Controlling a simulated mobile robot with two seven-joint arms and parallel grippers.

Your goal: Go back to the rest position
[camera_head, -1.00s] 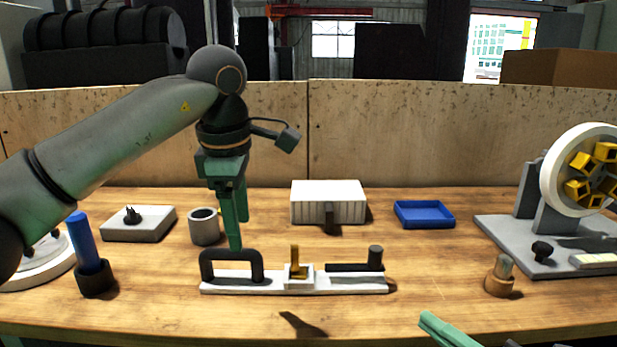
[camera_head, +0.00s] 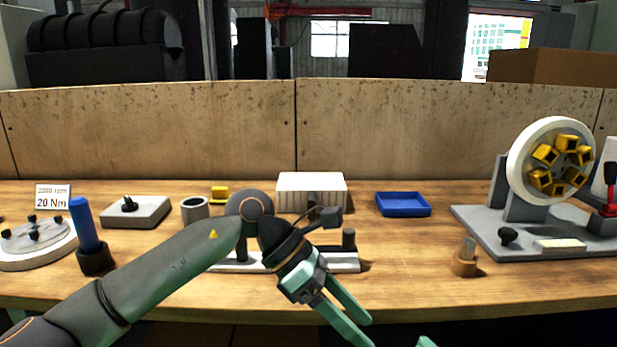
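My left arm comes in from the left. My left gripper (camera_head: 366,332) reaches down and to the right over the table's front edge, at the bottom of the picture. Its two green fingers are apart, with nothing between them. Of my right gripper (camera_head: 427,342), only a small green tip shows at the bottom edge, so its opening is hidden. The white fixture bar (camera_head: 344,263) lies on the table behind my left wrist. Its middle and most of its left part are covered by my arm.
On the wooden table (camera_head: 420,284) stand a blue-handled tool in a black holder (camera_head: 84,228), a grey cup (camera_head: 194,210), a white ribbed box (camera_head: 311,187), a blue tray (camera_head: 403,204) and a small copper-coloured holder (camera_head: 465,262). A grinder with a white wheel (camera_head: 521,166) stands at right.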

